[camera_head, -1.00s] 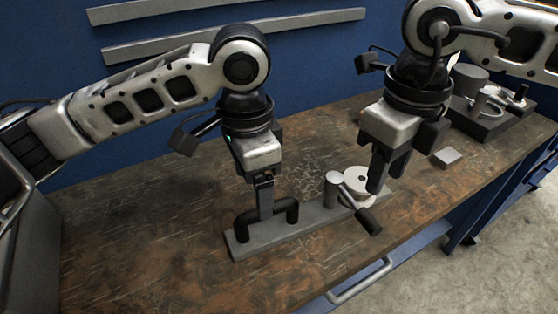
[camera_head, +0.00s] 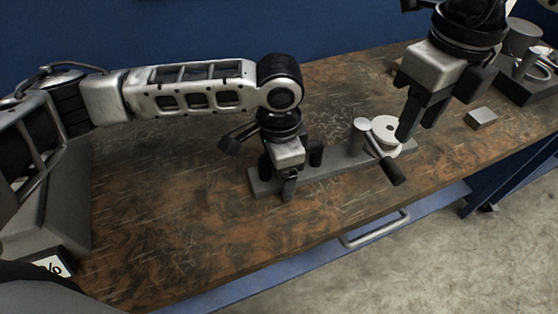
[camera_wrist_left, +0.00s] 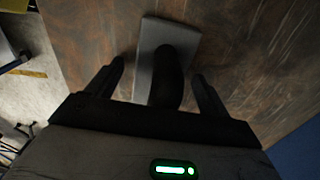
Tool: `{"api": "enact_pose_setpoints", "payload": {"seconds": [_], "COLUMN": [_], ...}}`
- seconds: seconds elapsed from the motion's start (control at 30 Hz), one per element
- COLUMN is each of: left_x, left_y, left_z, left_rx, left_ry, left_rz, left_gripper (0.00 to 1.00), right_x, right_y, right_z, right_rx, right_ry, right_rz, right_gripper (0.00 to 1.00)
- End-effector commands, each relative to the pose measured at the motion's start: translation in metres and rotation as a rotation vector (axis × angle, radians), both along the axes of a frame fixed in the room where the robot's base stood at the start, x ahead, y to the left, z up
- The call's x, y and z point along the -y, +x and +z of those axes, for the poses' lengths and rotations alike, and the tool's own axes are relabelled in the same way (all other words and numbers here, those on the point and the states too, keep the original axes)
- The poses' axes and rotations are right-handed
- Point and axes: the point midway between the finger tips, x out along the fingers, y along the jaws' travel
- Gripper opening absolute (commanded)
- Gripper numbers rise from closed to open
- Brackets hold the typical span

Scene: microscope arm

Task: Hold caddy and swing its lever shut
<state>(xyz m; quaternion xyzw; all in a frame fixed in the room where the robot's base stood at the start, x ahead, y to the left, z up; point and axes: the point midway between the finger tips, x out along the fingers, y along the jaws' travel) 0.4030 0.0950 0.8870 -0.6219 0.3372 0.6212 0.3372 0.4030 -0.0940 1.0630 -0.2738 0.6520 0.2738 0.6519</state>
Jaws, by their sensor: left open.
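The caddy is a long grey bar (camera_head: 345,161) lying on the bench. A black arched handle (camera_head: 316,155) stands at its left end, mostly hidden by my left gripper. At its right end are a short grey post, a white disc (camera_head: 385,128) and a lever with a black grip (camera_head: 392,171) pointing to the front right. My left gripper (camera_head: 289,190) is low over the handle. In the left wrist view its open fingers (camera_wrist_left: 160,82) are on either side of the black handle (camera_wrist_left: 168,75), with gaps showing. My right gripper (camera_head: 417,134) is open and empty, just above and beside the disc and lever.
A small grey block (camera_head: 480,118) lies right of the right gripper. A dark holder with grey round parts (camera_head: 528,80) stands at the back right. The wooden bench (camera_head: 180,230) is clear in front and left. A drawer handle (camera_head: 376,229) sticks out below the front edge.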

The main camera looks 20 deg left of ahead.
Motion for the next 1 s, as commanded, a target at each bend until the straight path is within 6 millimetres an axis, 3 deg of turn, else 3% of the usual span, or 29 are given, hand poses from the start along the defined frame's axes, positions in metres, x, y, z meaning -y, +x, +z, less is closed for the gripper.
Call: {"api": "enact_pose_setpoints", "payload": {"seconds": [0.07, 0.1, 0.33, 0.47, 0.5, 0.77, 1.0], "left_x": [0.000, 0.000, 0.000, 0.000, 0.000, 0.000, 0.000], "left_y": [0.000, 0.000, 0.000, 0.000, 0.000, 0.000, 0.000], "left_z": [0.000, 0.000, 0.000, 0.000, 0.000, 0.001, 0.001], "left_rx": [0.000, 0.000, -0.001, -0.001, -0.001, -0.001, -0.001], "left_ry": [0.000, 0.000, 0.000, 0.001, 0.001, 0.001, 0.001], "left_rz": [0.000, 0.000, 0.000, 0.000, 0.000, 0.000, 0.000], "left_gripper": [0.80, 0.74, 0.10, 0.08, 0.08, 0.08, 0.08], "right_x": [0.000, 0.000, 0.000, 0.000, 0.000, -0.003, -0.012], "right_y": [0.000, 0.000, 0.000, 0.000, 0.000, -0.002, -0.008], "right_z": [0.000, 0.000, 0.000, 0.000, 0.000, 0.000, 0.002], "right_rx": [0.000, 0.000, 0.000, 0.000, 0.000, -0.017, -0.115], "right_ry": [0.000, 0.000, 0.000, 0.000, 0.000, 0.021, 0.083], "right_rz": [0.000, 0.000, 0.000, 0.000, 0.000, -0.118, -0.654], "right_gripper": [0.36, 0.36, 0.36, 0.03, 0.00, 0.00, 0.00]}}
